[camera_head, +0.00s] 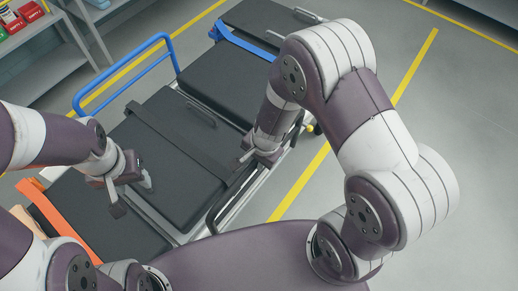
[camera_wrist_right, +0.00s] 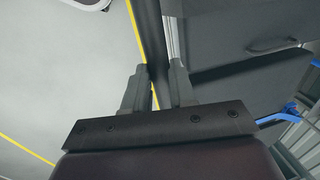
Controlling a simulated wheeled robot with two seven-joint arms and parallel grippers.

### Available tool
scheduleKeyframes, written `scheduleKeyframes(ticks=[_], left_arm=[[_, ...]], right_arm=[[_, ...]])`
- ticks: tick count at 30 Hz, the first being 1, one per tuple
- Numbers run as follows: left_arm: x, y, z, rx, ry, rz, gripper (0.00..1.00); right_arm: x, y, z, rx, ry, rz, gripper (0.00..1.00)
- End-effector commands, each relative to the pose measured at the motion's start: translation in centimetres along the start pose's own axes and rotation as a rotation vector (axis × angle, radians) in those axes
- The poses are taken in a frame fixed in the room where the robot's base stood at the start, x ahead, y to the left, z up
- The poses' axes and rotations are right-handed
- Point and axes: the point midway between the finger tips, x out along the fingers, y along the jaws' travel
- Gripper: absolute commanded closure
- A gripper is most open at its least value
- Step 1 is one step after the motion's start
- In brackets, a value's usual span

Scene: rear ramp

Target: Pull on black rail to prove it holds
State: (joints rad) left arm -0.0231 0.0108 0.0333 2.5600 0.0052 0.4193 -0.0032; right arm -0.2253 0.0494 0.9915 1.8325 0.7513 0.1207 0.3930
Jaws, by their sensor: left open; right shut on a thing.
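The black rail (camera_head: 213,212) runs along the right side of a stretcher, its bent near end rising beside the mattress. In the right wrist view the black rail (camera_wrist_right: 152,38) passes between the two fingers. My right gripper (camera_head: 250,157) is shut on the rail; its fingers also show in the right wrist view (camera_wrist_right: 158,88). My arm and wrist hide part of the rail in the head view. My left gripper (camera_head: 133,196) is open and empty, over the near part of the black mattress (camera_head: 165,165).
A blue rail (camera_head: 125,72) stands raised on the stretcher's left side. A dark strap (camera_head: 175,137) crosses the mattress. An orange part (camera_head: 45,210) is at the near left. Shelves (camera_head: 60,55) stand at the back left. Floor right of the yellow line is clear.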

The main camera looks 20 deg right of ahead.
Motion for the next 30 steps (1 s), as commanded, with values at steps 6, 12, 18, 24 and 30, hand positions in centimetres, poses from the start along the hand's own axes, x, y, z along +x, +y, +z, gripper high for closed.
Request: scheduleKeyframes(ticks=[6, 12, 18, 24, 30], left_arm=[[0.1, 0.0, 0.0, 0.000, 0.000, 0.000, 0.49], [0.1, 0.0, 0.0, 0.000, 0.000, 0.000, 0.49], [-0.1, 0.0, 0.0, 0.000, 0.000, 0.000, 0.49], [-0.6, 0.0, -0.1, 0.000, 0.000, 0.000, 0.49], [-0.6, 0.0, -0.1, 0.000, 0.000, 0.000, 0.49]], right_arm=[[0.0, 0.4, 0.1, 0.001, -0.003, 0.005, 1.00], [0.0, 0.4, 0.1, 0.001, -0.003, 0.005, 1.00], [0.0, 0.1, 0.1, 0.000, -0.004, 0.005, 1.00], [0.2, -0.7, 0.1, 0.001, -0.004, 0.005, 1.00], [0.3, -1.1, 0.1, 0.001, -0.002, 0.002, 1.00]])
